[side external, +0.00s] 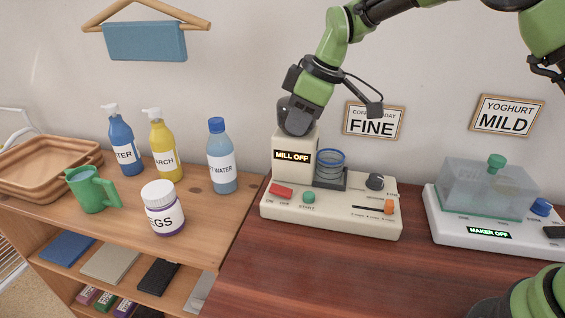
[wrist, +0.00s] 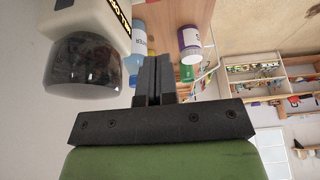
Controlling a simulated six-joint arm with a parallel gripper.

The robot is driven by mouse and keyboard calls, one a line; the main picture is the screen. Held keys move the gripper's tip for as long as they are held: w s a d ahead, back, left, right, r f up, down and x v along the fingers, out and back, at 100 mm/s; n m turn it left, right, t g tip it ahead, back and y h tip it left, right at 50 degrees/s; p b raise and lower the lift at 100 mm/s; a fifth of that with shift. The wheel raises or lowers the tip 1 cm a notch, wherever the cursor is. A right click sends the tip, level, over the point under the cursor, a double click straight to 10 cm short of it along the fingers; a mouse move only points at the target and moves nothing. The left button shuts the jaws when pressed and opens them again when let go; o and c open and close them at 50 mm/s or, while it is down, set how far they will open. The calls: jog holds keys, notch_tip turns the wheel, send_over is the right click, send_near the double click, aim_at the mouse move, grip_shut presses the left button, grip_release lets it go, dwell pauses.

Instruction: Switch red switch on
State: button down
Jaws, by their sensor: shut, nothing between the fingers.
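The red switch (side external: 281,190) is a rocker at the left of the cream coffee mill's (side external: 330,218) front panel, with small labels below it. The mill's display (side external: 292,157) reads "MILL OFF". My gripper (side external: 293,78) is up by the dark dome on top of the mill, well above the red switch; its fingertips are hard to make out in the side view. In the wrist view my gripper (wrist: 153,65) has its two black fingers together with nothing between them. The mill's body and dome are beside it at the left there, and the red switch is out of that view.
The dark dome (side external: 298,116) tops the mill. A water bottle (side external: 222,158) stands left; a yoghurt maker (side external: 487,214) stands right.

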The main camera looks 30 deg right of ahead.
aim_at(276, 191)
jog(key=x, duration=1.4)
jog(key=shift+s+d+f, duration=0.2)
jog(key=shift+s+d, duration=0.15)
jog(key=shift+w+a+f, duration=0.2)
jog(key=shift+a+f, duration=0.05)
jog(key=shift+f, duration=0.25)
jog(key=shift+d, duration=0.1)
jog(key=shift+s, duration=0.1)
jog(key=shift+s+d+r, duration=0.15)
jog(key=shift+s+d, duration=0.4)
